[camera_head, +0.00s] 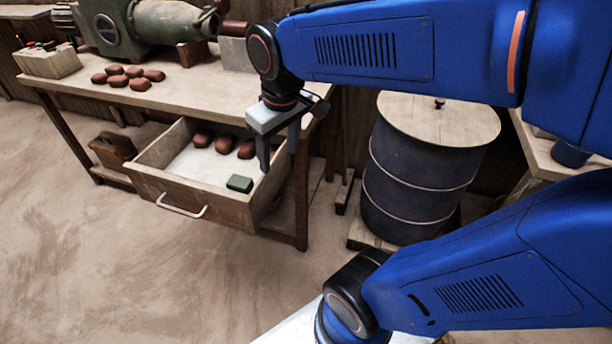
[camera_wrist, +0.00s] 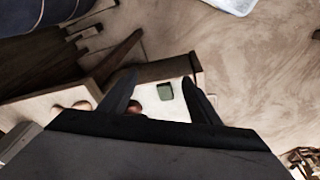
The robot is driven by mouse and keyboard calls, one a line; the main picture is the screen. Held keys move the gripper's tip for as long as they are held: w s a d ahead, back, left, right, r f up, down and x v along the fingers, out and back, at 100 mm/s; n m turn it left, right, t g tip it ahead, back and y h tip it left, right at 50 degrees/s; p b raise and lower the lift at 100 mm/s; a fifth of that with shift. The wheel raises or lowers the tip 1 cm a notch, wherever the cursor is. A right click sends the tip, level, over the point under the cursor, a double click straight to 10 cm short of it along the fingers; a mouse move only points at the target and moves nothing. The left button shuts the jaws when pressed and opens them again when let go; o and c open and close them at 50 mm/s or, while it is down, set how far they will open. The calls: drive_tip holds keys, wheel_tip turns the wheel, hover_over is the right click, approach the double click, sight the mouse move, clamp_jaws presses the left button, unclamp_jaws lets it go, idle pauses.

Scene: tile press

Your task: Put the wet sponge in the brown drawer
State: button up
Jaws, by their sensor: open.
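The brown drawer (camera_head: 178,192) is pulled out from under the wooden bench, with a pale floor inside and a light handle on its front. A small dark green block, which looks like the sponge (camera_head: 239,183), lies on the drawer's floor near the front right corner. The sponge also shows in the wrist view (camera_wrist: 165,91), between the two fingers. My gripper (camera_head: 278,157) is open and empty, above the right side of the drawer. It is apart from the sponge. In the wrist view my gripper (camera_wrist: 160,82) points down toward the drawer.
Several red-brown lumps (camera_head: 224,144) lie in the drawer behind the sponge. More lumps (camera_head: 138,84) sit on the bench (camera_head: 190,95), near a green press machine (camera_head: 165,25). A blue drum (camera_head: 410,175) with a wooden lid stands to the right. The floor in front is clear.

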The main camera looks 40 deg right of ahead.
drive_tip(key=s+d+f+m+t, duration=0.1)
drive_tip(key=s+f+m+t, duration=0.1)
drive_tip(key=s, duration=0.6)
drive_tip(key=shift+d+t, duration=0.3)
drive_tip(key=shift+d, duration=0.05)
